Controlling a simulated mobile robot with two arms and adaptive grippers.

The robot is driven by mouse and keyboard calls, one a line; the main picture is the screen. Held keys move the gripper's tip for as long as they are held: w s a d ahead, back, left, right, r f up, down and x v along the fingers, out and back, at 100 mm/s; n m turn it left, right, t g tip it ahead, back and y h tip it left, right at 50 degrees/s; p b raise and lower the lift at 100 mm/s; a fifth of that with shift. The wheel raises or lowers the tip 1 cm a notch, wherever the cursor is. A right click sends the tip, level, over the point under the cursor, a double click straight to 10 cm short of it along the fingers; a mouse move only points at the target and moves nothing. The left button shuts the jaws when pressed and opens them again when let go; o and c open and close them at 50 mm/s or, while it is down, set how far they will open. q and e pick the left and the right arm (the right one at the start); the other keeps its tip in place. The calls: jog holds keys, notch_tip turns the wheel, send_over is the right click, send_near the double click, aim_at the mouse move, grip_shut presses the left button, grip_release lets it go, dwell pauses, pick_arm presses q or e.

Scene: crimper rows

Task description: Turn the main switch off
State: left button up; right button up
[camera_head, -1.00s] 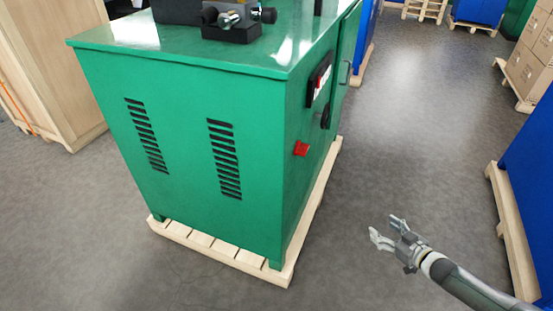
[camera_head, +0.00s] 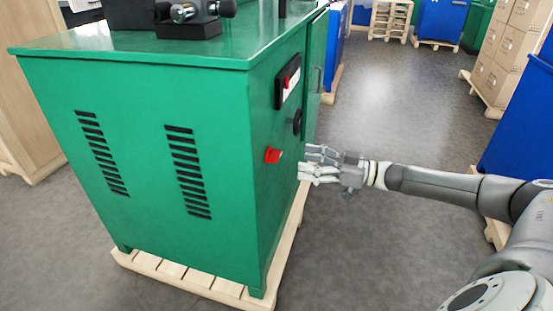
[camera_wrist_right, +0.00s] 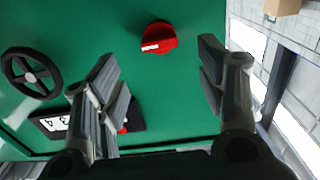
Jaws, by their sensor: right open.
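The main switch, a red rotary knob (camera_head: 273,155), sits on the right-hand side face of the green machine (camera_head: 215,95). In the right wrist view the red knob (camera_wrist_right: 159,38) is round with a white mark on its left part. My right gripper (camera_head: 304,164) is open and empty, with its fingers pointing at that face, just to the right of the knob. In the wrist view the knob lies between the lines of the two open fingers (camera_wrist_right: 165,85), ahead of them and apart from them. My left gripper is not in view.
A black handwheel (camera_head: 298,121) and a black panel with a display (camera_head: 289,81) are on the same face. The machine stands on a wooden pallet (camera_head: 190,278). Boxes (camera_head: 507,50) and a blue unit (camera_head: 520,130) stand at the right. The floor between is free.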

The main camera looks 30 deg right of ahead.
aim_at(279, 157)
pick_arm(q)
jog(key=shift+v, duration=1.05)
pick_arm(e)
jog(key=x, duration=0.8)
jog(key=shift+w, duration=0.2)
jog(key=shift+a, duration=0.1)
jog(key=c, duration=1)
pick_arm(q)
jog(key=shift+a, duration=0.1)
